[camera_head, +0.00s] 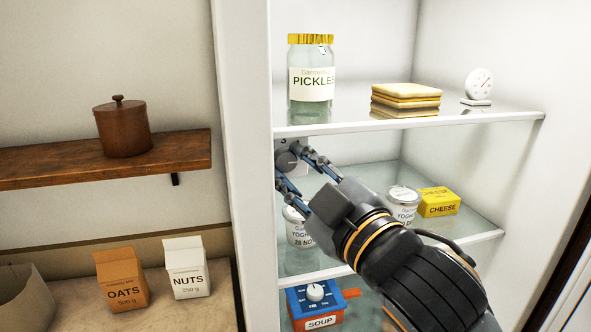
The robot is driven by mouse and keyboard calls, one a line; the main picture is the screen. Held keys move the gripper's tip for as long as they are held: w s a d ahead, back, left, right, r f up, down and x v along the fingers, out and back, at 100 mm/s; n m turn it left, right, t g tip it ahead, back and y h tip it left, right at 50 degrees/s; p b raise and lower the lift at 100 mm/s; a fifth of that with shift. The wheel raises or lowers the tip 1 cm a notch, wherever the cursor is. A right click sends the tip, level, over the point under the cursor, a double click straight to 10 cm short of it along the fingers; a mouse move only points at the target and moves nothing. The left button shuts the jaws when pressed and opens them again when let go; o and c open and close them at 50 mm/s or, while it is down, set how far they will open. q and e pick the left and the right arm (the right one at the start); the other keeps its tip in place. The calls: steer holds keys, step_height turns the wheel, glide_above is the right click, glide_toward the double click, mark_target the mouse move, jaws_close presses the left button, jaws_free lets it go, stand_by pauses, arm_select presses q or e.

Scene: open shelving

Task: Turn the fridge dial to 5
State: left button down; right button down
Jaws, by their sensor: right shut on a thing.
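The fridge dial (287,160) is a round grey knob inside the fridge, just below the upper glass shelf near the left wall. My right gripper (293,167) reaches in from the lower right and is shut on the dial, with its blue-grey fingers on either side. A small mark shows above the dial, but the rest of the scale is hidden or too small to read, so the setting cannot be told. My left gripper is not in view.
A pickle jar (311,82), sandwich stack (405,97) and white thermometer (478,85) stand on the upper shelf (420,122). Below are yoghurt tubs (403,203), cheese (438,203) and a soup container (318,308). One tub is close under my gripper.

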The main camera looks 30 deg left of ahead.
steer(key=c, duration=1.3)
jaws_free()
steer(key=v, duration=1.2)
steer(key=shift+w, duration=0.1)
